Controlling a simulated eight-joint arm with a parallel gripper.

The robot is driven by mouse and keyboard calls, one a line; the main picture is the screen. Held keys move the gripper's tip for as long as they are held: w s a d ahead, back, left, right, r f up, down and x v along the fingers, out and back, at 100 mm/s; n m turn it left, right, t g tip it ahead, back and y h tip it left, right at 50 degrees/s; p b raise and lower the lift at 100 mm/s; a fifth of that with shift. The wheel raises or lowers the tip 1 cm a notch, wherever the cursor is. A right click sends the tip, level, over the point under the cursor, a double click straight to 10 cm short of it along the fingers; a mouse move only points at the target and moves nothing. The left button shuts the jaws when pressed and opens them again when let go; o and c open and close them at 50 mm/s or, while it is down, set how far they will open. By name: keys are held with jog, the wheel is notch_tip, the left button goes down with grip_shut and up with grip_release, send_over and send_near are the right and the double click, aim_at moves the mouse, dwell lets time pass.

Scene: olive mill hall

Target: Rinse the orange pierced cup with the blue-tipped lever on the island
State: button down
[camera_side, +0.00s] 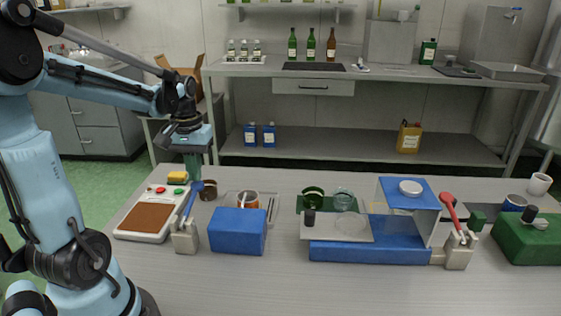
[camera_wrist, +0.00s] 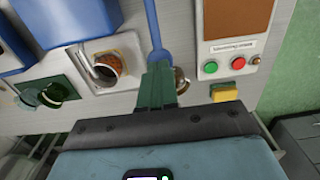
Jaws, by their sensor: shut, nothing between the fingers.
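The orange pierced cup (camera_side: 247,200) stands on a pale tray (camera_side: 230,196) behind a blue block (camera_side: 237,231), which hides its lower part. In the wrist view the cup (camera_wrist: 108,66) shows its dotted orange inside. The blue-tipped lever (camera_side: 192,201) leans up from a grey base (camera_side: 185,237) left of the block. The lever (camera_wrist: 154,30) also shows in the wrist view, running toward my fingertips. My gripper (camera_side: 193,178) points down, shut and empty, just above and behind the lever's tip. I cannot tell whether they touch.
A panel with a brown pad (camera_side: 154,218) and buttons lies left of the lever, a yellow sponge (camera_side: 177,178) behind it. A small brown cup (camera_side: 208,190) stands close to my fingers. A red lever (camera_side: 449,210) and blue stand (camera_side: 370,252) are at right. The island's front is clear.

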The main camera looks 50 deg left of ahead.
aim_at(197, 184)
jog(key=shift+f, duration=2.9)
jog(key=shift+r, duration=3.05)
jog(key=shift+f, duration=3)
jog(key=shift+r, duration=3)
